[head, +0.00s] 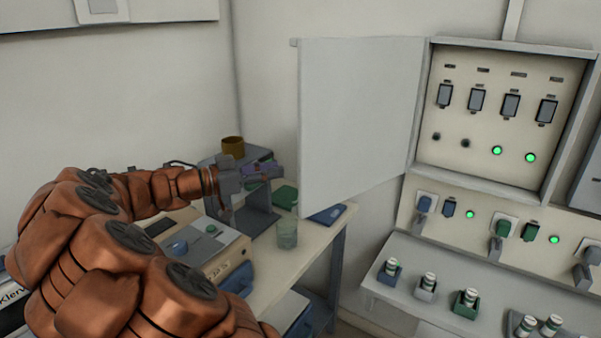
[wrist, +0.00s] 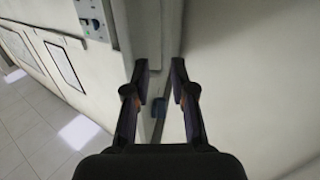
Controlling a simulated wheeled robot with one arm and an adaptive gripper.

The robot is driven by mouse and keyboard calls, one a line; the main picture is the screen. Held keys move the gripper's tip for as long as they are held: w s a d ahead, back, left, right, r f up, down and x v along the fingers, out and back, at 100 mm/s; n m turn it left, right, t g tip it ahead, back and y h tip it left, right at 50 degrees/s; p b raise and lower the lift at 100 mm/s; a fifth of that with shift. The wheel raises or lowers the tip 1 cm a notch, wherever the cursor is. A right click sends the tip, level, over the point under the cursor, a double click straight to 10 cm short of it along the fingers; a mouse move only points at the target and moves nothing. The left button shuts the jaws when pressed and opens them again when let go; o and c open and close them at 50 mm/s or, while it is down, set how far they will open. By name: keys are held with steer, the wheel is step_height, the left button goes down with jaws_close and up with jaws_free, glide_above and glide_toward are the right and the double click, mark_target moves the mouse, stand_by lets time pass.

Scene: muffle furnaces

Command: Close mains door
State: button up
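The mains door (head: 360,110) is a plain pale grey panel. It stands swung wide open to the left of the mains cabinet (head: 570,110), hinged at the cabinet's left side. My gripper (head: 276,170) is at the end of my copper-coloured arm, just left of the door's free edge in the head view, around its lower half. I cannot tell whether it touches the door. In the wrist view my gripper (wrist: 159,66) has its two dark fingers apart, with pale wall or panel surfaces beyond them and no object clearly held.
The open cabinet shows several switches and two lit green lamps (head: 497,150). Below are sockets with plugs (head: 424,203) and a shelf (head: 400,305) with small jars.

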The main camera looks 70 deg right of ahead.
mark_target(300, 163)
steer(key=shift+w+d+p+x, duration=0.1)
steer(key=shift+p+x, duration=0.55)
steer(key=shift+x, duration=1.35)
steer(key=shift+w+d+p+x, duration=0.15)
steer(key=shift+p+x, duration=0.45)
steer(key=shift+x, duration=1.4)
jaws_close()
